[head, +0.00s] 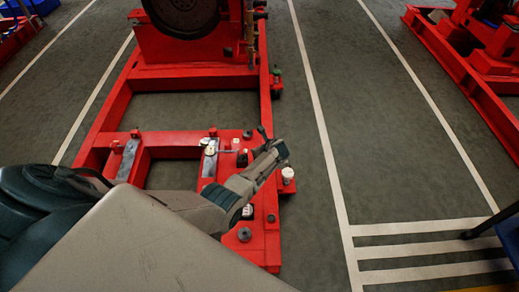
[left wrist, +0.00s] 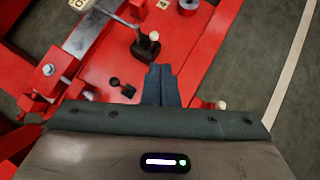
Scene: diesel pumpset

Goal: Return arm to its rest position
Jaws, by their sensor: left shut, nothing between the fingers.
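My left arm comes in from the left and reaches over the near end of the red pumpset frame (head: 118,95). My left gripper (head: 280,150) is above the frame's right side, close to a small dark lever-like part (head: 263,132). In the left wrist view my left gripper (left wrist: 161,82) has its two dark fingers together, with nothing between them. Just ahead of the fingertips is a black fitting (left wrist: 146,45) with a metal rod running to the upper left. The red frame (left wrist: 100,70) lies below. My right gripper is in neither view.
A white-capped post (head: 288,174) stands just right of my gripper. Another red frame (head: 465,75) stands at the upper right. The floor (head: 390,160) between them is clear, with white lines.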

